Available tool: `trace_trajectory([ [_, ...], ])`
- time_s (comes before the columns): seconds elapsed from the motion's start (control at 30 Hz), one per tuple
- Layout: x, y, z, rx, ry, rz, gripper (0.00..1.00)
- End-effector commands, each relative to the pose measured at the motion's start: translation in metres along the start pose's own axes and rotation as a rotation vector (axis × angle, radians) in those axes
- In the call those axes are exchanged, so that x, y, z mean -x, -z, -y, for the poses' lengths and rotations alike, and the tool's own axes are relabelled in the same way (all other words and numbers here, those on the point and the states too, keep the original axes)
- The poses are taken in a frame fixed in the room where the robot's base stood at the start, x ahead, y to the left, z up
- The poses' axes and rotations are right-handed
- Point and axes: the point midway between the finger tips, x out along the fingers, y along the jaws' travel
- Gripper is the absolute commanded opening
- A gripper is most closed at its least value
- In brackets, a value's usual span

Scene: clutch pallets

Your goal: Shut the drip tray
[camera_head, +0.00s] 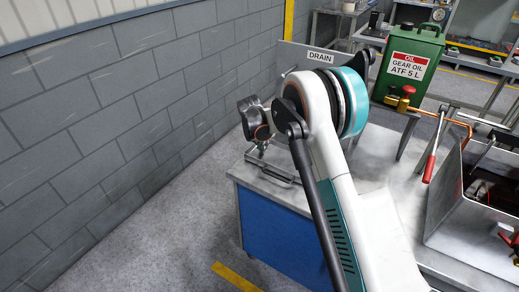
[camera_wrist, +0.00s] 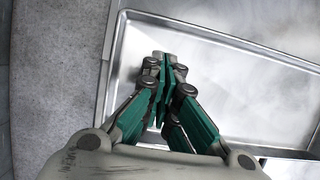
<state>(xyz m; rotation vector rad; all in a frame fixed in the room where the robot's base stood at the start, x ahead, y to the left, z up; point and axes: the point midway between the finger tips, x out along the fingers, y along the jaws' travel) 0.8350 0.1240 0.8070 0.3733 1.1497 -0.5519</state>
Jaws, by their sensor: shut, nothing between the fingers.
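The drip tray (camera_wrist: 238,84) appears to be the shallow, shiny metal pan in the wrist view. Its inside is open to view and looks empty, with a raised rim around it. My gripper (camera_wrist: 162,62) is shut and empty, its fingertips over the tray's inside near the left corner. I cannot tell whether the fingertips touch the metal. In the head view, my gripper (camera_head: 259,146) is small and partly hidden by my wrist, close above the left end of the bench.
The metal-topped bench has a blue side (camera_head: 275,222). Grey floor (camera_head: 150,245) is clear between bench and block wall.

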Motion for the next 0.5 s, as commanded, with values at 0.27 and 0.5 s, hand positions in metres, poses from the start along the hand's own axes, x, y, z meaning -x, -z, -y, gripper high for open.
trace_trajectory([
  [0.27,-0.006,-0.016,0.000,0.000,-0.001,0.000,0.00],
  [0.5,-0.006,-0.017,-0.001,0.000,-0.001,0.000,0.00],
])
